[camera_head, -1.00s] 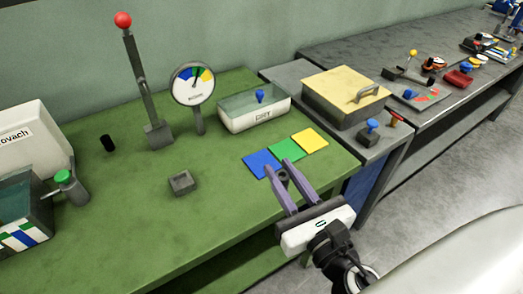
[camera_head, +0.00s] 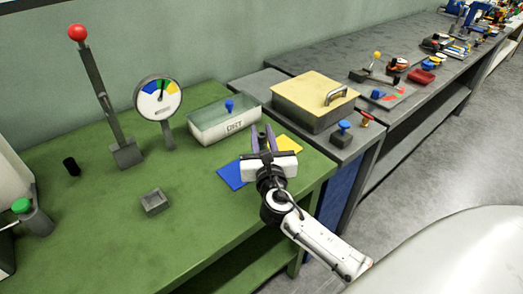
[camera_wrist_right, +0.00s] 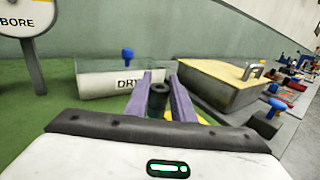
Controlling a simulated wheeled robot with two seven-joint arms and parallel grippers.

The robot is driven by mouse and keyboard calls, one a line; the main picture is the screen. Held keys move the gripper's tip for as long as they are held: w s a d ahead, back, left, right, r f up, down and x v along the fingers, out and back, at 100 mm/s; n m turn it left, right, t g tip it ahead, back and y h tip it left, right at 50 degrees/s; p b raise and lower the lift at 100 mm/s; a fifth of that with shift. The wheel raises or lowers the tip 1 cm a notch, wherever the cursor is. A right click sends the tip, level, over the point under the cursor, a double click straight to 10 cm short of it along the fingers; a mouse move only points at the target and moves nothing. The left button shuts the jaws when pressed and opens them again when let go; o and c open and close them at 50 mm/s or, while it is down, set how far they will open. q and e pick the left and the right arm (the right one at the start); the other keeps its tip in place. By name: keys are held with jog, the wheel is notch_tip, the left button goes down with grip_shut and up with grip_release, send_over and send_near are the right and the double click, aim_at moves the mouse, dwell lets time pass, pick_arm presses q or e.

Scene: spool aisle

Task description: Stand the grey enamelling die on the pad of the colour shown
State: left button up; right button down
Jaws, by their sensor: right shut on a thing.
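The grey enamelling die (camera_wrist_right: 158,98) is a dark cylinder between the fingers of my right gripper (camera_wrist_right: 161,82), which is shut on it. In the head view the right gripper (camera_head: 262,130) is over the pads, and its body hides the die and the green pad. The blue pad (camera_head: 231,175) shows to its left and the yellow pad (camera_head: 288,144) to its right. The round gauge (camera_head: 158,97) has blue, green and yellow sectors; its needle appears to point up at green. I cannot tell whether the die touches a pad. My left gripper is not in view.
A yellow-lidded box (camera_head: 314,97) stands to the right. A red-knobbed lever (camera_head: 105,105), a black cylinder (camera_head: 71,166) and a small grey square holder (camera_head: 154,202) are left. The green bench front is free.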

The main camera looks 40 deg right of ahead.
aim_at(262, 148)
jog(key=shift+f+b, duration=0.65)
jog(key=shift+f, duration=1.35)
jog(key=shift+f, duration=0.1)
jog(key=c, duration=1.5)
grip_release()
jog(key=v, duration=1.2)
jog(key=shift+s, duration=0.1)
